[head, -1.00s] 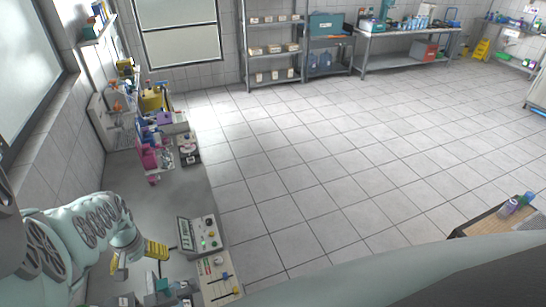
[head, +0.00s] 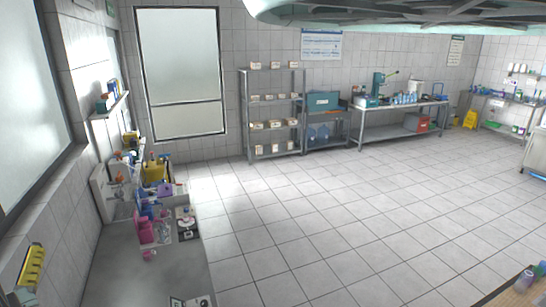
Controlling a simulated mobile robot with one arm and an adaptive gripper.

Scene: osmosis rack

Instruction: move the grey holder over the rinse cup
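I cannot make out the grey holder or the rinse cup in the head view. The grey bench (head: 140,270) at the lower left is cut off by the bottom edge. Only the top of a control box (head: 192,301) shows there. My gripper is not visible. A yellow ridged piece (head: 32,267) with a grey part beside it shows at the far lower left. I cannot tell what it belongs to.
Pink items (head: 147,230), a small tray (head: 187,224) and bottles stand at the bench's far end. A shelf rack (head: 274,112) and a worktable (head: 400,108) line the back wall. The tiled floor (head: 330,205) between is clear. A wooden surface (head: 520,297) is at the lower right.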

